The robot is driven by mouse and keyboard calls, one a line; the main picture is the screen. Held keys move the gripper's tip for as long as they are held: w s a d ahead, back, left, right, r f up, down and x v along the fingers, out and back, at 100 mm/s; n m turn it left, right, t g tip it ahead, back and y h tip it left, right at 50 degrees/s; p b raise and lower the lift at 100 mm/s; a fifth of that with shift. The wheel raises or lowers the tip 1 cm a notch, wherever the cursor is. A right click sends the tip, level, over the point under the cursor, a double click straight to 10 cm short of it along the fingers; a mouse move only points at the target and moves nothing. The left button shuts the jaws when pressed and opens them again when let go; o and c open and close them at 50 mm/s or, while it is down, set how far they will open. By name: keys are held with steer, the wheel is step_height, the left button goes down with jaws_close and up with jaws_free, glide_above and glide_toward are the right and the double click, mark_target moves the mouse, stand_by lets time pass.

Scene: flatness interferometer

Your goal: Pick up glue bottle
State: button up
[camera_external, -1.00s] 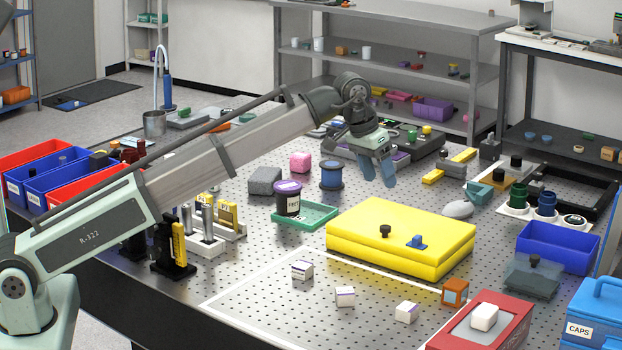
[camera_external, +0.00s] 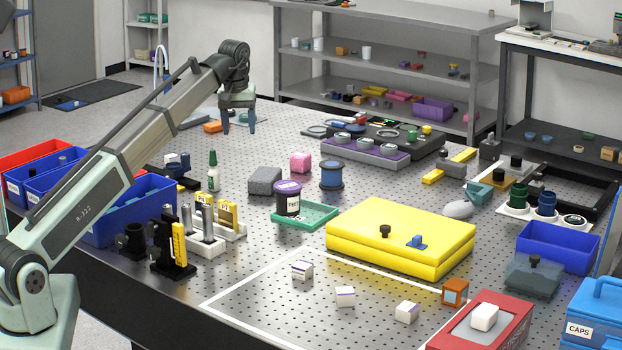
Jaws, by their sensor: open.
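A small green bottle with a white band and a narrow tip (camera_external: 212,175) stands upright on the perforated table, behind the black and yellow holders. It looks like the glue bottle, though its label is too small to read. My gripper (camera_external: 239,127) is open and empty, with its blue fingers pointing down. It is at the far left part of the table, behind the bottle and a little to its right in the picture, clearly apart from it.
A grey block (camera_external: 264,181) and a pink block (camera_external: 300,162) sit right of the bottle. Upright holders (camera_external: 205,240) stand in front of it, a blue bin (camera_external: 130,215) to its left. A green tray (camera_external: 318,215) holds a dark jar (camera_external: 288,200).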

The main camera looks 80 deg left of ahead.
steer(key=n, duration=0.2)
glide_above(213, 168)
steer(key=shift+g, duration=0.3)
steer(key=f, duration=0.8)
steer(key=shift+s+a+f, duration=0.1)
steer(key=shift+a+f, duration=0.2)
steer(key=shift+a, duration=0.1)
steer(key=shift+a+f, duration=0.1)
steer(key=shift+f, duration=2.55)
steer(key=c, duration=1.1)
steer(key=shift+r, duration=0.1)
